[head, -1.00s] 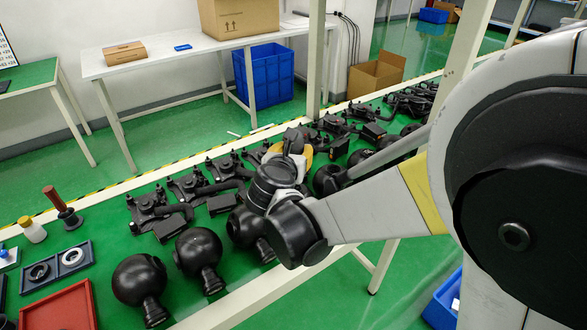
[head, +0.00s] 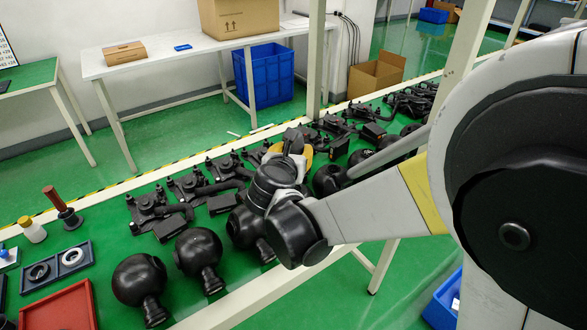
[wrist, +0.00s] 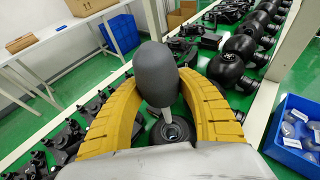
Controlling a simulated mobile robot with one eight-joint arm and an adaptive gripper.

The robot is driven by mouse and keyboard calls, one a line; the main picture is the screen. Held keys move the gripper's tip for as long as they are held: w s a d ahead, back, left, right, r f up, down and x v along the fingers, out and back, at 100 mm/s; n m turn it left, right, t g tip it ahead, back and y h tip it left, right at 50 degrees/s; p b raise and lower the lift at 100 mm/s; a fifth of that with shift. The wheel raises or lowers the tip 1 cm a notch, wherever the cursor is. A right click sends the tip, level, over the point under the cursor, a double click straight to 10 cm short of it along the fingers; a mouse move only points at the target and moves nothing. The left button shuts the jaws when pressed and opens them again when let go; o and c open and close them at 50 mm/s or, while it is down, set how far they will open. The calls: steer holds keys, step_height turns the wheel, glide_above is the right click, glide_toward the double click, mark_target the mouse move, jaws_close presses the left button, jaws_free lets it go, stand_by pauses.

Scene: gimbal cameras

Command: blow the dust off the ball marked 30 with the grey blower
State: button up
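My gripper (wrist: 159,85) has two yellow fingers curved around a dark grey blower (wrist: 156,72). The fingers press its bulb from both sides, and its pale nozzle points down. Just below the nozzle tip is a black ball (wrist: 172,133) with a round fitting showing; the fingers and wrist hide part of it. I cannot read a 30 on any ball. In the head view the blower (head: 293,137) shows above my wrist, which covers most of the gripper and what lies under it.
Black balls (head: 139,280) line the near side of the green bench, with black bracket parts (head: 160,212) behind them. A red tray (head: 62,308) and a blue-grey fixture (head: 73,258) are at left. A blue bin (wrist: 298,130) with grey balls stands at right.

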steer(key=c, duration=0.4)
steer(key=shift+r+p, duration=1.9)
steer(key=shift+r, duration=0.65)
